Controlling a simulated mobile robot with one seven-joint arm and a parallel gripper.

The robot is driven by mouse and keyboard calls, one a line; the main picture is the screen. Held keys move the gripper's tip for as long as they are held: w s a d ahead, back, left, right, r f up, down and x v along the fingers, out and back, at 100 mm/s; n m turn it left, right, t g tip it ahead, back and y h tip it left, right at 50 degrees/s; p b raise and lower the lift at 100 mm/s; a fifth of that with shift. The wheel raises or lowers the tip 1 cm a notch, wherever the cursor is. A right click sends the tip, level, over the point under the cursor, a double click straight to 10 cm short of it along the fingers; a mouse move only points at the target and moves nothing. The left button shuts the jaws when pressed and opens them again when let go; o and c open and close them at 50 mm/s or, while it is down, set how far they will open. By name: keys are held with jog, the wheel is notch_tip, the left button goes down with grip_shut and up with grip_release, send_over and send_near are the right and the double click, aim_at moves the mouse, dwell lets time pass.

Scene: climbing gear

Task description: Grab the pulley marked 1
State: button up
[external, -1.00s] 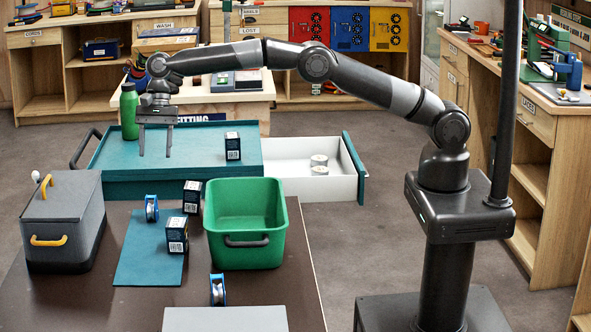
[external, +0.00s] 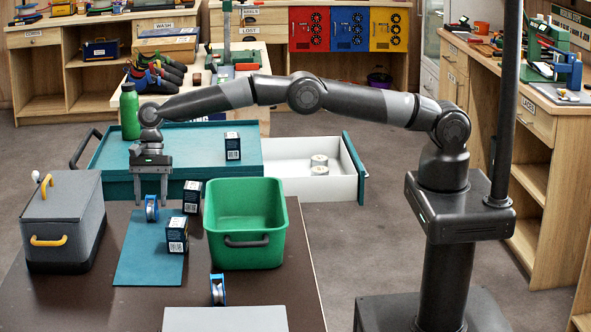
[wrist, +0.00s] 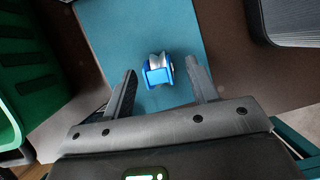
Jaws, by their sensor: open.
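A blue pulley (external: 151,208) with a pale wheel stands on the far end of the teal mat (external: 147,268). A second blue pulley (external: 217,290) stands near the front of the table, off the mat. No number can be read on either. My gripper (external: 151,203) is open and points down over the far pulley. In the wrist view this pulley (wrist: 157,70) shows just ahead of and between the two open fingers (wrist: 160,88), with a clear gap on each side. Whether the fingertips reach down to its height I cannot tell.
Dark labelled boxes (external: 192,197) (external: 177,235) stand right of the far pulley. A green bin (external: 245,241) is further right, and a grey lidded case (external: 64,222) is at left. A teal drawer unit (external: 190,186) with a bottle (external: 130,111) on it lies behind.

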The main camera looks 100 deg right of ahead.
aim_at(151, 220)
jog(key=x, duration=0.3)
jog(key=shift+a+f, duration=0.1)
jog(key=shift+f, duration=0.25)
jog(key=shift+c, duration=0.4)
jog(key=c, duration=1)
jog(key=shift+r, duration=0.1)
